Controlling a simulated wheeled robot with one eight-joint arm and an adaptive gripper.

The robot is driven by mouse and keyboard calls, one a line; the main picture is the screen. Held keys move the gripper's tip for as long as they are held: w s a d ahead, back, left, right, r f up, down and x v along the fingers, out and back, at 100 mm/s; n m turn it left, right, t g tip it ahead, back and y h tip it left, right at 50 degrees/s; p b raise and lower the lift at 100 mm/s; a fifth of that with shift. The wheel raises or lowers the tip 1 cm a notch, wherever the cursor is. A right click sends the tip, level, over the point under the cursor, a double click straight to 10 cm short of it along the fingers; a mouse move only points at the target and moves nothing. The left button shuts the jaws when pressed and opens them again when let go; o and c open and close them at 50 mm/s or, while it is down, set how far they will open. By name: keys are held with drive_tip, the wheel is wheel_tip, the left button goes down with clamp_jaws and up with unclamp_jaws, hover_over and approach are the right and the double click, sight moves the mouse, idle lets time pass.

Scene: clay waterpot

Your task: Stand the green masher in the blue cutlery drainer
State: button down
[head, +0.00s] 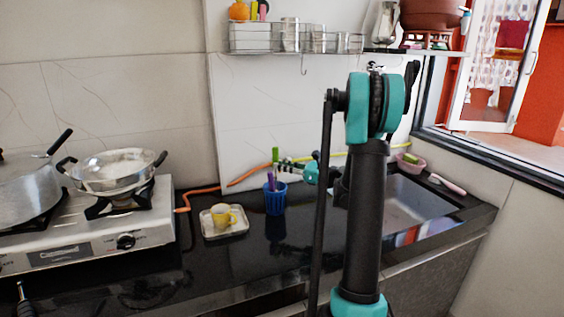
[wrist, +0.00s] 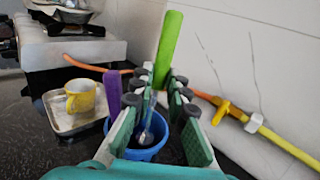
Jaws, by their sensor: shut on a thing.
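The green masher (wrist: 168,48) is held upright in my gripper (wrist: 162,88), its green handle sticking up past the fingers. In the head view its handle (head: 275,155) shows just above the blue cutlery drainer (head: 275,203). My gripper (head: 290,164) reaches in from the right and is shut on the masher. The blue drainer (wrist: 146,152) is below and between the fingers in the wrist view, partly hidden by them. A metal part shows over its opening. I cannot tell how deep the masher's lower end is. A purple-handled utensil (wrist: 112,92) stands in the drainer.
A yellow cup (head: 223,217) sits on a small tray (head: 209,235) left of the drainer. The stove (head: 80,240) is further left and the sink (head: 405,200) is right. An orange hose (head: 205,190) runs behind along the wall. The black counter in front is clear.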

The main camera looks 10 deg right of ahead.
drive_tip(key=shift+f, duration=1.55)
drive_tip(key=c, duration=1.4)
unclamp_jaws()
drive_tip(key=shift+d, duration=0.1)
drive_tip(key=v, duration=1.1)
drive_tip(key=shift+s+d, duration=0.3)
